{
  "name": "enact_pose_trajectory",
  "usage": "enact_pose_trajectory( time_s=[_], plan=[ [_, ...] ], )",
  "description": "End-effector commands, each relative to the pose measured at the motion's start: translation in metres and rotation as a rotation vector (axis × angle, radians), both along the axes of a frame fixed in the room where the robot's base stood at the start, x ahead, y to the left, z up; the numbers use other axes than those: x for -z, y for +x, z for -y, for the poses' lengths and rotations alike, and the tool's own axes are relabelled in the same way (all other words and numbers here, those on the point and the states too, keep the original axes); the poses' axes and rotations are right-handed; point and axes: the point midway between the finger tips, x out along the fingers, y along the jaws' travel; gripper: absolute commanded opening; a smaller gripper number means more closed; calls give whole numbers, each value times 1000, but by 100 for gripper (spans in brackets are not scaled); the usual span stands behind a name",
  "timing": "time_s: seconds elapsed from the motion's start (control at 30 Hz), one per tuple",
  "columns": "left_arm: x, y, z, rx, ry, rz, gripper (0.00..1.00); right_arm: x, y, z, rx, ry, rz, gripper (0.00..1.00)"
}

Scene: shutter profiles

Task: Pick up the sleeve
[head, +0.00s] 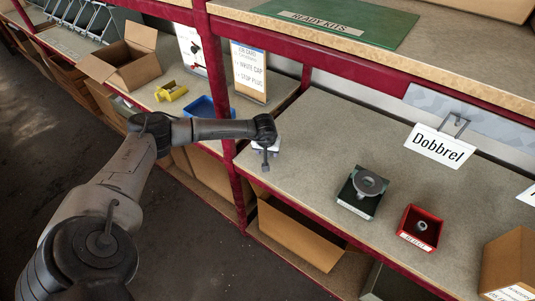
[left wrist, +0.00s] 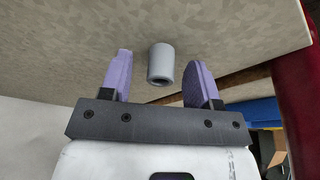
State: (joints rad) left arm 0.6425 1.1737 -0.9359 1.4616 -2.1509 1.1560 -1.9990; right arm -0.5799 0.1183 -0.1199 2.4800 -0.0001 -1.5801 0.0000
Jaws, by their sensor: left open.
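The sleeve (left wrist: 160,60) is a short, pale grey hollow cylinder on the speckled bench top. In the left wrist view its open end points back toward the palm. My left gripper (left wrist: 160,70) is open, with one purple finger on each side of the sleeve and a visible gap to both. The sleeve sits near the fingertips; the frames do not show contact. In the head view my left gripper (head: 265,160) is low over the left end of the bench, and I cannot make out the sleeve there. My right gripper is not in view.
The bench (head: 315,145) is clear around the gripper. To the right are a dark box with a round grey part (head: 370,184) and a red reject bin (head: 419,229) holding a small ring. A red post (head: 237,195) stands left of the gripper, with a blue bin (head: 205,107) beyond.

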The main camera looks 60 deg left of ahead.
Motion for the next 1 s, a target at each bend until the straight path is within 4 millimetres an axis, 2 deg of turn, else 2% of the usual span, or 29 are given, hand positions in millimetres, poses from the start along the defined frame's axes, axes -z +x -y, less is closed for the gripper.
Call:
enact_pose_trajectory(
  time_s=[0.2,0.73,1.0],
  plan=[
    [0,0,0,0,0,0,55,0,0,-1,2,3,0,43],
    [0,0,0,0,0,0,4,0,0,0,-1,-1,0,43],
    [-1,0,0,0,0,0,3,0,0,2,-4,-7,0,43]
  ],
)
